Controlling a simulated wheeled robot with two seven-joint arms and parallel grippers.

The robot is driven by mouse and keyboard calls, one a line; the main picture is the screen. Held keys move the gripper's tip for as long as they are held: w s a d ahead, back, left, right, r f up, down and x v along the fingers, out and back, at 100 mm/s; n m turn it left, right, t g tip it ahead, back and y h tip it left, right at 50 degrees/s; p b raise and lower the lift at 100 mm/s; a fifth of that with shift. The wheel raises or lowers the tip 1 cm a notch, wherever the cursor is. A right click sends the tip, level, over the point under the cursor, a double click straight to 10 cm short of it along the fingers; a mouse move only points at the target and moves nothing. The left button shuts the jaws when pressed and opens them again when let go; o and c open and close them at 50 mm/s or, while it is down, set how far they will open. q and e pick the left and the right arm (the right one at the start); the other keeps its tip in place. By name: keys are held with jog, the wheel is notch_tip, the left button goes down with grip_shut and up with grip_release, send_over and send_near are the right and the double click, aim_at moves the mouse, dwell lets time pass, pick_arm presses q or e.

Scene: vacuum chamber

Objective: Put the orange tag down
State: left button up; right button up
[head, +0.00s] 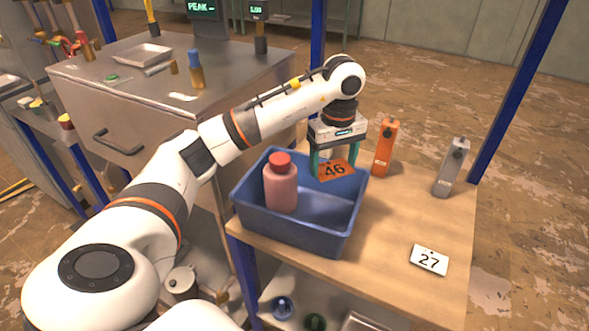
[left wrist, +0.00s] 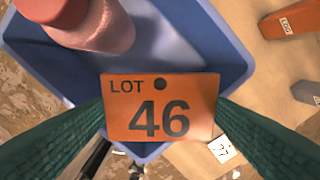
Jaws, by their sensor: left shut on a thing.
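The orange tag (head: 336,170), printed "LOT 46", is held by my left gripper (head: 334,166). It fills the middle of the left wrist view (left wrist: 160,108), with a green finger at each side, and the gripper is shut on it. In the head view the tag is over the far right part of the blue bin (head: 290,238); the bin also lies behind it in the left wrist view (left wrist: 190,40). I cannot tell whether the tag touches the bin. My right gripper does not show.
A pink bottle with a red cap (head: 281,188) stands in the bin. An orange device (head: 384,150), a grey device (head: 450,170) and a white tag "27" (head: 429,260) are on the wooden table (head: 395,225). Bare wood lies between them. A metal cabinet (head: 135,125) stands left.

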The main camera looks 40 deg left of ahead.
pick_arm(q)
jog(key=p, duration=0.3)
send_over(327, 222)
notch_tip(327, 222, down, 13)
jog(key=shift+s, duration=0.1)
jog(key=shift+f, duration=0.6)
notch_tip(327, 222, down, 3)
jog(key=shift+f+p, duration=0.1)
jog(key=shift+p, duration=0.2)
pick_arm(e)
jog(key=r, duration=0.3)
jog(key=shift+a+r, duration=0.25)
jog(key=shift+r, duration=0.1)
pick_arm(q)
jog(key=shift+f, duration=0.2)
jog(key=o, duration=1)
jog(key=shift+c, duration=0.2)
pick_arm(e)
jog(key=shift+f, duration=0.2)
